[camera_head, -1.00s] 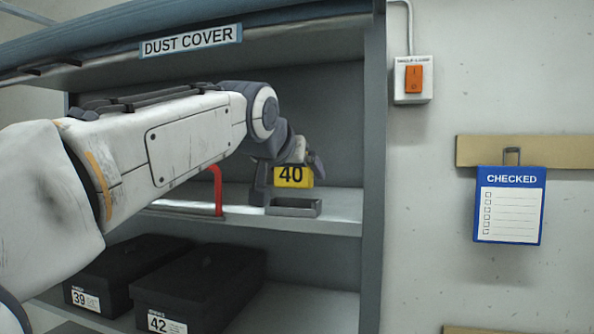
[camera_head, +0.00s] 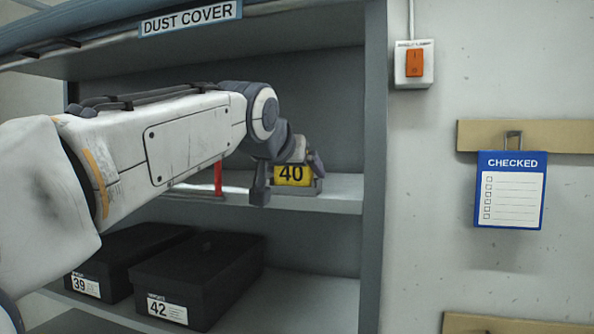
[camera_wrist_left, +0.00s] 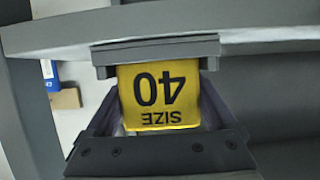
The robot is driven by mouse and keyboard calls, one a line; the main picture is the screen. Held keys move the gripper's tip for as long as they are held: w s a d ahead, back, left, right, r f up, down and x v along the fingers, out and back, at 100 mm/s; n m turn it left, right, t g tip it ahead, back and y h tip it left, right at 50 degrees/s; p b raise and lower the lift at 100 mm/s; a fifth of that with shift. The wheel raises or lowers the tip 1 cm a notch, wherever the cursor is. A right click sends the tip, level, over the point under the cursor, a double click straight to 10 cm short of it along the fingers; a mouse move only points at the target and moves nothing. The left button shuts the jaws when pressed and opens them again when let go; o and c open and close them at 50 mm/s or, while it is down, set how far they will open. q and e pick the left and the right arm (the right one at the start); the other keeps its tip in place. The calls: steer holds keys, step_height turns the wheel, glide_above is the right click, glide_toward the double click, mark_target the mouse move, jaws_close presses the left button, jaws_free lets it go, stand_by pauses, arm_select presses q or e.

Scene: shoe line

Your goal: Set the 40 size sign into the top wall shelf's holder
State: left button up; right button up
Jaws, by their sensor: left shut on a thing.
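The yellow 40 size sign (camera_head: 292,176) is upright at the right end of the top wall shelf (camera_head: 340,190). My left gripper (camera_head: 290,160) is shut on it, with a finger on each side in the left wrist view, where the sign (camera_wrist_left: 160,97) appears upside down. The grey holder (camera_head: 297,189) stands on the shelf, and the sign's lower edge meets it. In the left wrist view the holder (camera_wrist_left: 155,53) lies across the sign's edge; I cannot tell how deep the sign sits. My right gripper is not in view.
A red upright piece (camera_head: 218,176) stands on the shelf left of the holder. Black boxes marked 39 (camera_head: 120,262) and 42 (camera_head: 200,280) sit on the shelf below. The side panel (camera_head: 375,150) is close on the right. The dust cover (camera_head: 190,18) hangs above.

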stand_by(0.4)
arm_select(q)
steer(key=o, duration=1.1)
steer(key=shift+o, duration=0.2)
steer(key=v, duration=1.1)
steer(key=shift+b, duration=0.35)
stand_by(0.4)
steer(key=shift+x, duration=2.9)
